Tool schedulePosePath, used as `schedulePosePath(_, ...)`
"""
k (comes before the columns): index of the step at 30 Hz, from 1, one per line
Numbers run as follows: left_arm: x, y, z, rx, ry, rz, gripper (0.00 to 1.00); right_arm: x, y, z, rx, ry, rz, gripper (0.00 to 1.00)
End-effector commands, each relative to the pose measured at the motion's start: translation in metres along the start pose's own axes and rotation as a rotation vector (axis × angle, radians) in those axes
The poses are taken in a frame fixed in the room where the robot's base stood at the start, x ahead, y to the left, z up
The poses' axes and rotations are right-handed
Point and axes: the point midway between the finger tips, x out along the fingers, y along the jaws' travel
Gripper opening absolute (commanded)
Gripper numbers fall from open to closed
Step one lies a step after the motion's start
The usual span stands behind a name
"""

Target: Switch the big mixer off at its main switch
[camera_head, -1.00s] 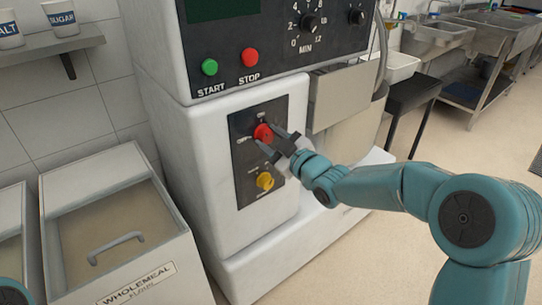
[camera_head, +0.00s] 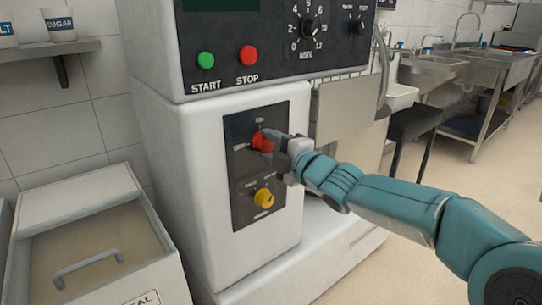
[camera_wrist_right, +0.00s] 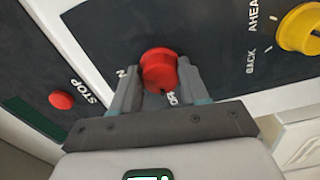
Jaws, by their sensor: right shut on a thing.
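The big mixer (camera_head: 160,150) is a white machine with a dark control panel at the top. Its red rotary knob (camera_head: 262,141) sits on a lower dark plate (camera_head: 240,165), above a yellow knob (camera_head: 263,198). My right gripper (camera_head: 272,145) is at the red knob and shut on it. In the right wrist view the red knob (camera_wrist_right: 159,70) stands between the two grey fingers (camera_wrist_right: 158,85). The lettering around the knob is partly hidden by the fingers. My left gripper is not in view.
A green START button (camera_head: 206,60) and a red STOP button (camera_head: 248,56) are above the plate. A flour bin (camera_head: 95,215) stands at the lower left. Cups (camera_head: 60,24) stand on a shelf (camera_head: 85,46). Sinks (camera_head: 430,65) are at the back right, with open floor in front.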

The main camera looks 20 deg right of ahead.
Motion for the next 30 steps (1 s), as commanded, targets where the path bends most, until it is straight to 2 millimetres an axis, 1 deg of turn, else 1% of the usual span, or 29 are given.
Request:
schedulePosePath(1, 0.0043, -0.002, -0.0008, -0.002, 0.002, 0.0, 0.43, 0.0001, 0.0003, 0.0001, -0.026, 0.0, 0.006, 0.14)
schedulePosePath(3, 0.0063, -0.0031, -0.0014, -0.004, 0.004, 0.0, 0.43, 0.0001, 0.001, 0.0, -0.06, 0.0, 0.006, 0.14)
schedulePosePath(10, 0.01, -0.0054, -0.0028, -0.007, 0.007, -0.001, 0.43, 0.0001, 0.0025, -0.0004, -0.134, 0.001, 0.007, 0.14)
schedulePosePath(26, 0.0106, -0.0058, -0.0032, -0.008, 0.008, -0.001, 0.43, 0.0001, 0.0037, -0.0003, -0.158, 0.001, 0.007, 0.14)
schedulePosePath(27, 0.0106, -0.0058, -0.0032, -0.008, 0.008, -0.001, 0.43, 0.0001, 0.0038, -0.0003, -0.158, 0.001, 0.007, 0.47)
schedulePosePath(29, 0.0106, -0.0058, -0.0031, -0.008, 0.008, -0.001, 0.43, 0.0001, 0.0037, -0.0003, -0.158, 0.001, 0.007, 0.67)
schedulePosePath(30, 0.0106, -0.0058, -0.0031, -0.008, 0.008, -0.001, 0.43, 0.0001, 0.0033, -0.0003, -0.157, 0.001, 0.006, 0.69)
